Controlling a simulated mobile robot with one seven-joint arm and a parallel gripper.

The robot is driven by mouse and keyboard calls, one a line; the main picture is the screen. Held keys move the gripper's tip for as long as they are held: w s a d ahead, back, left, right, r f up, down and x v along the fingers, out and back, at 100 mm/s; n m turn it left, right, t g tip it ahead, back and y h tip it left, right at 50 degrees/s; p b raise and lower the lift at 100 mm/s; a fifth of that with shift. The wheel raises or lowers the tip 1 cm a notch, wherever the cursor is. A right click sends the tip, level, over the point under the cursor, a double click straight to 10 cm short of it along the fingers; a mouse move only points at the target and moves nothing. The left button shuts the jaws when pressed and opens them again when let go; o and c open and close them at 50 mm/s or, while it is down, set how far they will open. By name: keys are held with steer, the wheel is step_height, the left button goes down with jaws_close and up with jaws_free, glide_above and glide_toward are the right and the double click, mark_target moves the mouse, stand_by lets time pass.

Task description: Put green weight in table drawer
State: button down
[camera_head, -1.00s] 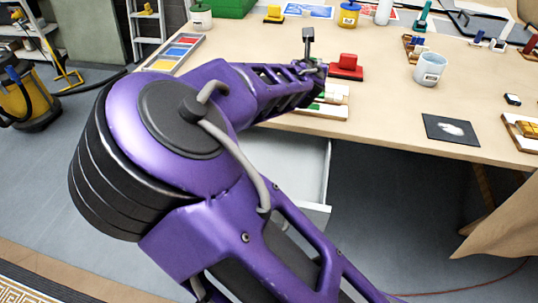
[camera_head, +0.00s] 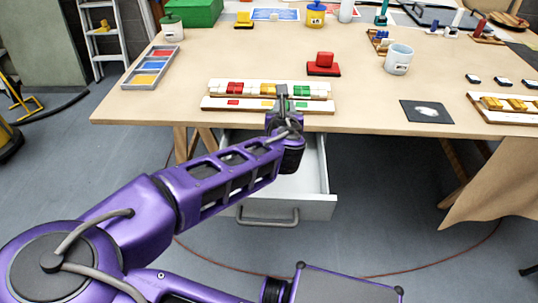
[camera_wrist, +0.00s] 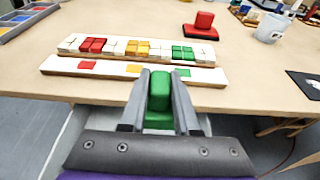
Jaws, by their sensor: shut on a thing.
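The green weight (camera_wrist: 159,92) is between the two grey fingers of my gripper (camera_wrist: 160,78) in the wrist view. The fingers are shut on its narrow upper part, and its wider base shows below. In the head view my gripper (camera_head: 283,100) is at the table's front edge, over the back of the drawer area; the weight is not clearly visible there. The table drawer (camera_head: 318,203) is pulled open under the tabletop, with a grey handle on its front. My arm covers part of its inside. Part of the drawer also shows at lower left in the wrist view (camera_wrist: 72,130).
Two mosaic strips (camera_head: 222,104) with red, yellow and green tiles lie at the table edge by my gripper. A red weight (camera_head: 324,65), a mug (camera_head: 398,60) and a black square (camera_head: 426,111) stand farther right. A colour tray (camera_head: 152,68) is at left.

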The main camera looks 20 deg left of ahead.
step_height(320, 180, down, 13)
steer(key=b, duration=0.3)
steer(key=shift+f, duration=0.15)
steer(key=b+x, duration=0.1)
steer(key=x, duration=0.3)
steer(key=shift+w, duration=0.15)
steer(key=shift+a+f, duration=0.1)
steer(key=shift+f, duration=0.15)
steer(key=c, duration=0.6)
jaws_free()
steer(key=shift+c, duration=0.2)
